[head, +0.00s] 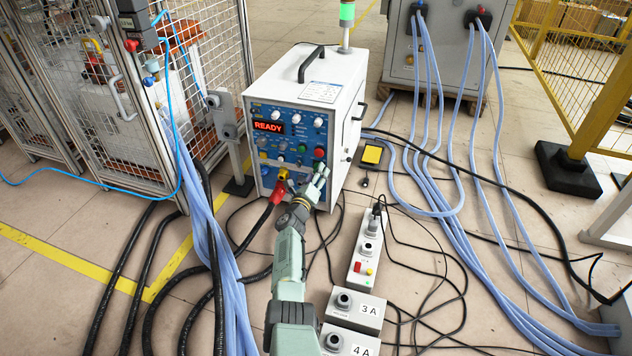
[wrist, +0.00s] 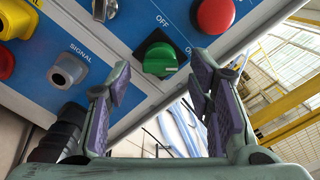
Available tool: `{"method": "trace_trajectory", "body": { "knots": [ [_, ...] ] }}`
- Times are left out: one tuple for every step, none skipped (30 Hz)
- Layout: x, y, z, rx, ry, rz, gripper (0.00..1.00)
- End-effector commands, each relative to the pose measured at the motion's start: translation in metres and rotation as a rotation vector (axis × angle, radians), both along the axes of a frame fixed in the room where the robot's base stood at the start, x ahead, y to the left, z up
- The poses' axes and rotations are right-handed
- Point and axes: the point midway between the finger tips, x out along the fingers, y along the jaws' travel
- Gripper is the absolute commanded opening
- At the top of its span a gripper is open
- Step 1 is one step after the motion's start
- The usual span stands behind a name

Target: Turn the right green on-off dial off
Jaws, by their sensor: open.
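The right green on-off dial (wrist: 160,61) sits on the blue front panel (wrist: 120,22) of the heater, below a red round button (wrist: 214,15) in the wrist view's upper right. An OFF label is printed just above it; a second label beside it is partly hidden. My gripper (wrist: 160,84) is open, with one finger to the left of the dial and one to the right. Nothing is between the fingers, and they look short of the dial. In the head view my gripper (head: 319,180) is at the panel's lower right and hides much of the dial.
The white heater (head: 330,85) shows a lit READY display (head: 268,126). A red cable plug (head: 279,188) is at the panel's lower left, beside my arm. Cables cover the floor.

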Motion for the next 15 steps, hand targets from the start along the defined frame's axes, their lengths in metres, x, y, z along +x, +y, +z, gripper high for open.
{"method": "trace_trajectory", "body": {
  "knots": [
    [0.0026,-0.0007,-0.0017,0.0,0.0,0.0,0.48],
    [0.0036,-0.0009,-0.0012,-0.001,0.0,0.001,0.48],
    [0.0046,-0.0011,-0.0005,-0.001,0.0,0.001,0.48],
    [0.0051,-0.0012,0.0,-0.001,0.0,0.001,0.48],
    [0.0054,-0.0012,0.0004,-0.001,0.0,0.001,0.48],
    [0.0056,-0.0014,0.0007,-0.001,0.0,0.001,0.48],
    [0.0056,-0.0013,0.0009,-0.001,0.0,0.001,0.48],
    [0.0055,-0.0013,0.001,-0.001,0.0,0.001,0.48],
    [0.0055,-0.0013,0.001,-0.001,0.0,0.001,0.48],
    [0.0054,-0.0013,0.001,-0.001,0.0,0.001,0.48],
    [0.0053,-0.0014,0.0009,-0.001,0.0,0.001,0.48],
    [0.0052,-0.0013,0.0009,-0.001,0.0,0.001,0.47],
    [0.0052,-0.0014,0.0008,-0.001,0.0,0.001,0.45],
    [0.0052,-0.0013,0.0008,-0.001,0.0,0.001,0.42],
    [0.0052,-0.0013,0.0008,-0.001,0.0,0.001,0.4]
  ]
}}
